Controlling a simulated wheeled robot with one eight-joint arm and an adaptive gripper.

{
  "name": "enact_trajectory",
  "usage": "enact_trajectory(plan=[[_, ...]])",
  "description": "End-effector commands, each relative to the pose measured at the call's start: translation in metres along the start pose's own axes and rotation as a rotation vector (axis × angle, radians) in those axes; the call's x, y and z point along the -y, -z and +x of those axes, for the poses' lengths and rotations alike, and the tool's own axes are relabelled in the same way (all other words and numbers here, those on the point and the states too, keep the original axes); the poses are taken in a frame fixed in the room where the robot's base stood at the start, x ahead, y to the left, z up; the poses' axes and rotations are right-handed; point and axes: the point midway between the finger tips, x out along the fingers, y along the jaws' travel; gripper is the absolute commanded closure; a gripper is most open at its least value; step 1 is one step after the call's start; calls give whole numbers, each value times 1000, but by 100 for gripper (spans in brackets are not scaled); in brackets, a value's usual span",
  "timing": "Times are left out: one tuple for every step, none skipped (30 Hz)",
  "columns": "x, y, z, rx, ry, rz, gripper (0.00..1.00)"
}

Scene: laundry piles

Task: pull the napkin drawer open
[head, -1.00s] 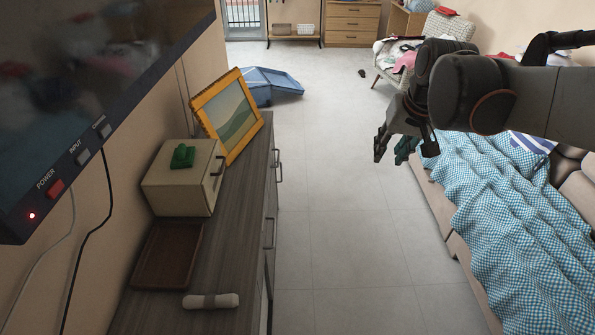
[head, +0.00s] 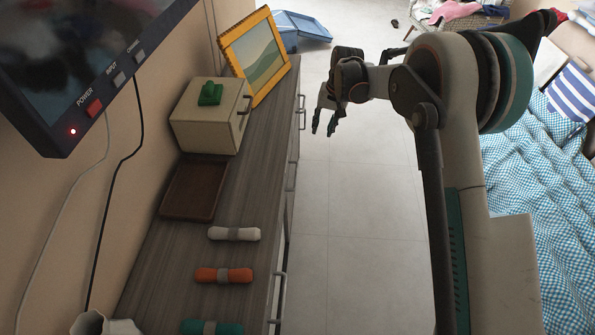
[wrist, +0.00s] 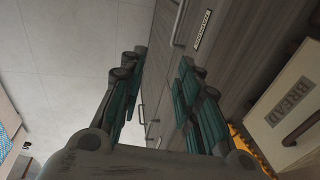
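The grey wood cabinet (head: 262,178) runs along the left wall, with bar handles on its front. One handle (head: 291,177) is near the middle and another handle (head: 302,112) is farther back. In the wrist view a handle (wrist: 180,22) sits beside a small label (wrist: 203,30) too blurred for me to read. The drawer fronts I see look shut. My gripper (head: 324,131) hangs over the floor, just right of the cabinet front. The wrist view shows my gripper (wrist: 160,95) with its green-padded fingers spread and nothing between them.
On the cabinet top are a cream bread box (head: 208,125), a framed picture (head: 258,55), a brown tray (head: 194,188), and white (head: 234,234), orange (head: 224,275) and green (head: 212,327) rolls. A screen (head: 90,60) overhangs left. A checked-blanket sofa (head: 530,190) stands right. Floor between is clear.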

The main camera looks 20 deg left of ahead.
Motion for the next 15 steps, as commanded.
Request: enact_trajectory(plan=[[9,1,23,15,3,-7,69],[12,1,35,23,4,-9,69],[17,1,49,35,6,-11,69],[20,0,59,43,6,-12,69],[23,0,68,49,7,-14,69],[27,-1,78,57,8,-15,69],[29,-2,85,62,8,-16,69],[30,-3,90,67,9,-16,69],[32,-3,97,72,9,-17,69],[33,-4,100,75,9,-18,69],[34,-5,103,77,10,-18,69],[35,-5,106,79,10,-19,69],[35,-5,108,80,10,-19,69],[35,-6,110,81,10,-19,69],[36,-6,113,81,10,-19,69]])
